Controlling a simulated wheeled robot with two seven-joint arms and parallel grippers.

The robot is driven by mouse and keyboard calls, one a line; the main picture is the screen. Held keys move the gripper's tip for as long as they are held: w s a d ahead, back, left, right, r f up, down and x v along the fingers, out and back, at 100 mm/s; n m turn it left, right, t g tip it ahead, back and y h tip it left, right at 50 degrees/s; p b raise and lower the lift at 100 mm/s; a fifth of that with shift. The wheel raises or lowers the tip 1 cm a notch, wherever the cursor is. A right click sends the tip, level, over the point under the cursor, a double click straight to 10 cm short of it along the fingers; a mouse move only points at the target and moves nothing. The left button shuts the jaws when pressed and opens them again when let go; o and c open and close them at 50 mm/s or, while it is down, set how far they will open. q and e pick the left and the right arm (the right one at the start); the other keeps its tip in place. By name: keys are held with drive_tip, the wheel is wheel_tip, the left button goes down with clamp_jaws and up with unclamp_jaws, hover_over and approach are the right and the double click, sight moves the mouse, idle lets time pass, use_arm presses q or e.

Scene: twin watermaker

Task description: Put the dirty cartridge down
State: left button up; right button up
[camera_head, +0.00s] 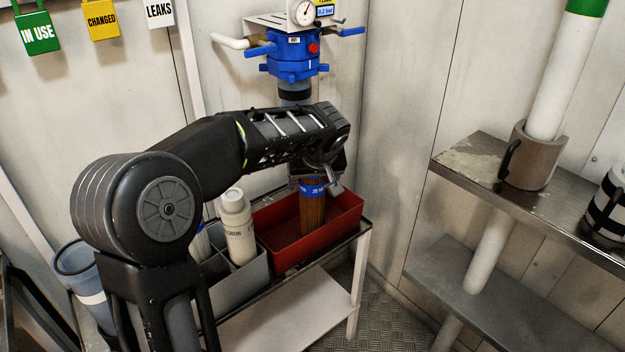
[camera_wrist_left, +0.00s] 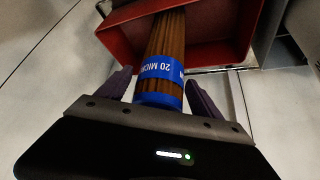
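The dirty cartridge (camera_head: 312,212) is brown and pleated with a blue "20 micron" band. It stands roughly upright inside the red bin (camera_head: 345,222), its lower end at the bin floor as far as I can tell. My left gripper (camera_head: 320,184) is over its top end. In the left wrist view, the fingers (camera_wrist_left: 160,88) are spread either side of the cartridge (camera_wrist_left: 166,38), with narrow gaps between them and its blue end. The red bin (camera_wrist_left: 215,52) lies beyond. My right gripper is not in view.
A blue filter housing (camera_head: 290,55) hangs on the wall above. A metal shelf (camera_head: 480,160) is at right. Open floor lies between.

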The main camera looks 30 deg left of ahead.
use_arm(q)
drive_tip(key=p+v, duration=0.1)
drive_tip(key=v, duration=1.1)
drive_tip(key=shift+r, duration=0.2)
drive_tip(key=shift+a, duration=0.1)
idle(0.5)
